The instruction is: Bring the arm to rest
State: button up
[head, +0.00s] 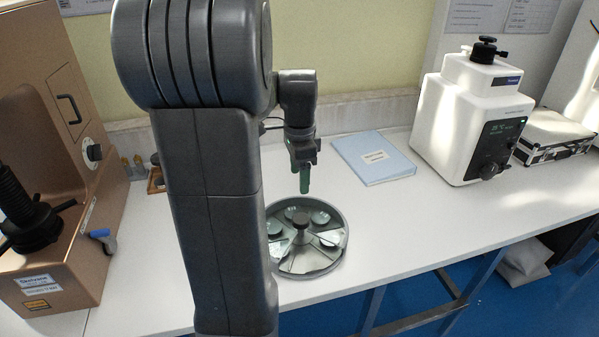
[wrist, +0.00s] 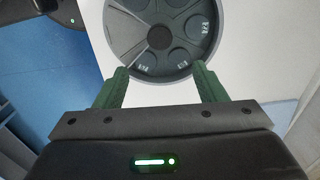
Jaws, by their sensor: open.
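My gripper (head: 304,180) hangs from my arm above the white bench, with its green fingers pointing down. In the wrist view my gripper (wrist: 160,88) has its two green fingers wide apart with nothing between them. A round grey tray (head: 338,257) with wedge-shaped compartments sits on the bench below and just in front of the fingers. Several disc-shaped pieces lie in its compartments around a central knob (head: 300,219). The tray also shows beyond the fingertips in the wrist view (wrist: 112,54). My arm hides the tray's left edge in the head view.
A copper-coloured tester (head: 50,270) stands at left and a white tester (head: 463,110) at right. A blue folder (head: 373,158) lies behind the tray. The bench (head: 440,215) right of the tray is clear.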

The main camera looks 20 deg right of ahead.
aim_at(300, 218)
dwell(0.4)
notch_tip(300, 218, down, 14)
jog(key=shift+r, duration=0.1)
dwell(0.5)
jog(key=shift+r, duration=0.1)
